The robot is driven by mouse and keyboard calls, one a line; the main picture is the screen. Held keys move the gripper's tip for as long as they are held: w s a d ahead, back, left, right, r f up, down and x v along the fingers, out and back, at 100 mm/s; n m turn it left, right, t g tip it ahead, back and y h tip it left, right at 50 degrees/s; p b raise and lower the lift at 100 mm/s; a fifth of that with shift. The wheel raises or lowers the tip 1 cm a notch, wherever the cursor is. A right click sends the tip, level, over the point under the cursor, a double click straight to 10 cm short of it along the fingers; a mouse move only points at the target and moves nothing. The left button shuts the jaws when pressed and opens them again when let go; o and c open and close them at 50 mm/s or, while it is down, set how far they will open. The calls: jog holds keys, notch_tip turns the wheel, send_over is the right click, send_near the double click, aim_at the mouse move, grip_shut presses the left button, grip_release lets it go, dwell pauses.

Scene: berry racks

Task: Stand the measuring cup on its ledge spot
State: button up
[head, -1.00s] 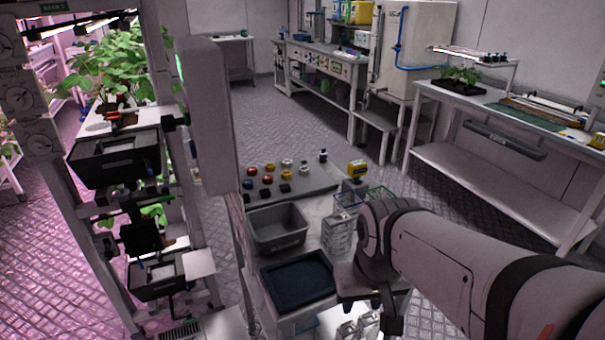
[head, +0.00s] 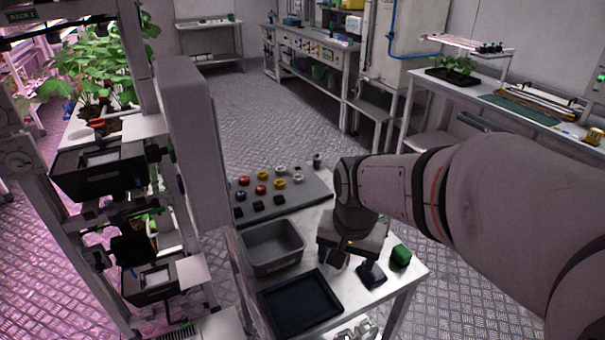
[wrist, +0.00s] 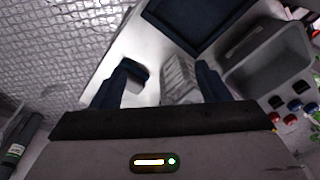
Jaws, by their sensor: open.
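I cannot pick out the measuring cup with certainty in either view. My gripper (head: 348,262) hangs over the right part of the white table (head: 395,292) with its fingers pointing down. In the wrist view my gripper (wrist: 165,82) is open, its two dark fingers apart. A clear ribbed object (wrist: 180,78) shows between the fingers, nearer the right one; I cannot tell whether it is a cup or boxes. A small white ledge (head: 192,272) juts from the plant rack at left; its marked spot cannot be made out.
A grey bin (head: 272,250) and a dark tray (head: 300,303) stand on the table left of my gripper. A board with coloured knobs (head: 275,195) lies behind. A green block (head: 400,257) sits at the right edge. The rack (head: 185,225) stands close at left.

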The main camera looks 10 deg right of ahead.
jog(key=shift+o, duration=0.6)
jog(key=w+r+m+p, duration=0.1)
jog(key=w+m+p, duration=0.1)
jog(key=w+r+m+p, duration=0.1)
jog(key=w+m+p, duration=0.1)
jog(key=m, duration=0.1)
jog(key=w+r+m+g+p, duration=0.1)
jog(key=w+m+p, duration=0.1)
jog(key=w, duration=0.1)
jog(key=shift+a+r+p, duration=0.1)
jog(key=shift+r+p, duration=0.2)
jog(key=shift+r, duration=0.05)
jog(key=shift+m, duration=0.9)
jog(key=f, duration=0.2)
jog(key=f+p, duration=0.1)
jog(key=f, duration=0.2)
jog(key=w+f, duration=0.1)
jog(key=f, duration=0.2)
jog(key=shift+w+d+f+p, duration=0.1)
jog(key=shift+d+f+p, duration=0.1)
jog(key=shift+p, duration=0.2)
jog(key=shift+r, duration=0.1)
jog(key=c, duration=1.2)
jog(key=shift+o, duration=0.2)
jog(key=shift+r, duration=0.1)
